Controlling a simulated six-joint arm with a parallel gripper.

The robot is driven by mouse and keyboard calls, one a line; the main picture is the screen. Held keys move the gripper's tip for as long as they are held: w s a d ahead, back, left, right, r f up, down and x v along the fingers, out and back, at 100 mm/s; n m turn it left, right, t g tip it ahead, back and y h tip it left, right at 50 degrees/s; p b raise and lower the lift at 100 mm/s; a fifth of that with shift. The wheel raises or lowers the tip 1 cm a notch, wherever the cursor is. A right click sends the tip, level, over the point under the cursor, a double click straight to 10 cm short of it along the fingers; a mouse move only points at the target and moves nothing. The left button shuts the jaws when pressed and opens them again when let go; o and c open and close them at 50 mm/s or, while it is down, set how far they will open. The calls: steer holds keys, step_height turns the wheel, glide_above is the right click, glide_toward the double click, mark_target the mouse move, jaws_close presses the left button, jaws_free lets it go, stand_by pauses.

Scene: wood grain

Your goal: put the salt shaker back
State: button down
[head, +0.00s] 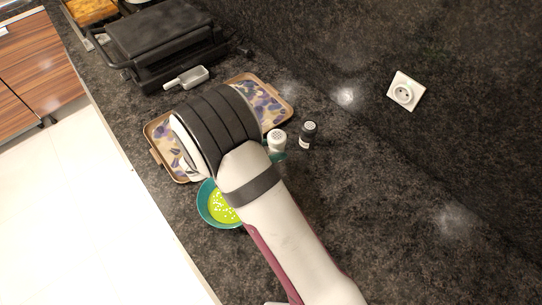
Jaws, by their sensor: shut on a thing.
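The salt shaker (277,139), white with a dark-holed top, shows just right of my arm, with its lower part partly hidden. Its top faces up. I cannot tell whether it stands on the counter or is held. My arm crosses the middle of the head view, and its bulk hides my gripper and its fingers. A black pepper shaker (308,133) with a light holed top stands close to the right of the salt shaker. A teal bowl (203,210) of green soup with white bits lies partly under my arm.
A patterned tray (275,97) lies behind and left of my arm. A black contact grill (160,45) and a small scoop (187,79) are further back left. A wall socket (404,92) is on the dark wall. The dark counter (400,235) at right is clear.

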steer(key=shift+a+f, duration=0.1)
steer(key=shift+f, duration=1.9)
steer(key=shift+f, duration=0.1)
steer(key=shift+c, duration=1)
jaws_free()
